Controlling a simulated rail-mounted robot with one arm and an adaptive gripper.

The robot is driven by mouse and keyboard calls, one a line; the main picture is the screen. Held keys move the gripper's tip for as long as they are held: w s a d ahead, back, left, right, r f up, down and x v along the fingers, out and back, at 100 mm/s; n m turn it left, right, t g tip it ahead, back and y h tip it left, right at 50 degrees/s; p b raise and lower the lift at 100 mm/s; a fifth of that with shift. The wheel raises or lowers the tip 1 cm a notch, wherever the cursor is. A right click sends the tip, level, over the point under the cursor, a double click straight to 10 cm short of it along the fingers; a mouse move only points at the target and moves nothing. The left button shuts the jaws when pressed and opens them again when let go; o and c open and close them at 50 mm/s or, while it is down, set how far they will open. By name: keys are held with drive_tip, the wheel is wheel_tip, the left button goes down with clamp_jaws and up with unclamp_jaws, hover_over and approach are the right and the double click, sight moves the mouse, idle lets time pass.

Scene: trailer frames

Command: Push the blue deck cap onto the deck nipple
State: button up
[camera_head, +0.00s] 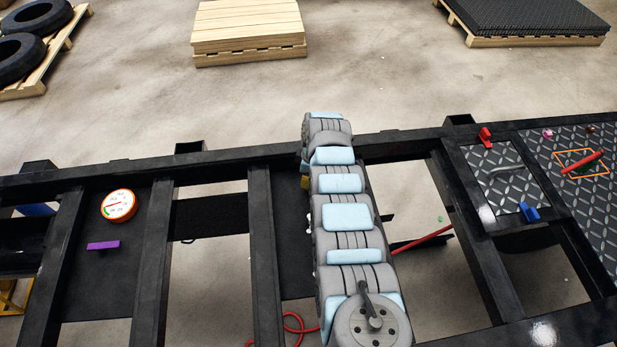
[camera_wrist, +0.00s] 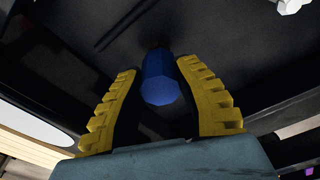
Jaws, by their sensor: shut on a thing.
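The blue deck cap (camera_wrist: 160,80) is a faceted blue cylinder in the wrist view. It sits between the two yellow ridged fingers of my gripper (camera_wrist: 158,92), which is shut on it. Beyond the cap is a dark panel (camera_wrist: 80,30); I cannot tell whether the cap touches it. I do not make out the deck nipple; the cap may hide it. In the head view my arm covers the cap and most of the gripper, with only a bit of yellow showing at the arm's left edge.
Black frame beams (camera_head: 262,250) run on both sides of my arm. A round orange-rimmed gauge (camera_head: 118,205) and a purple block (camera_head: 103,245) are at left. At right are a hatch plate (camera_head: 497,175), a red latch (camera_head: 486,138), a blue latch (camera_head: 529,212) and a red rod (camera_head: 422,239).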

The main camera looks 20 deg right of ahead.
drive_tip(key=shift+f+b, duration=0.55)
drive_tip(key=shift+f, duration=0.05)
drive_tip(key=o, duration=1.1)
drive_tip(key=shift+c, duration=0.2)
drive_tip(key=shift+r, duration=0.15)
drive_tip(key=shift+d+r, duration=0.15)
drive_tip(key=shift+r, duration=0.35)
drive_tip(key=shift+s+d+r, duration=0.1)
drive_tip(key=shift+s+r, duration=0.05)
drive_tip(key=shift+r, duration=1.65)
drive_tip(key=shift+s+d+r, duration=0.15)
drive_tip(key=shift+s+r, duration=0.05)
drive_tip(key=shift+r, duration=1.55)
drive_tip(key=shift+s+d+r, duration=0.1)
drive_tip(key=shift+s+r, duration=0.05)
drive_tip(key=shift+r, duration=1.65)
drive_tip(key=shift+w, duration=0.1)
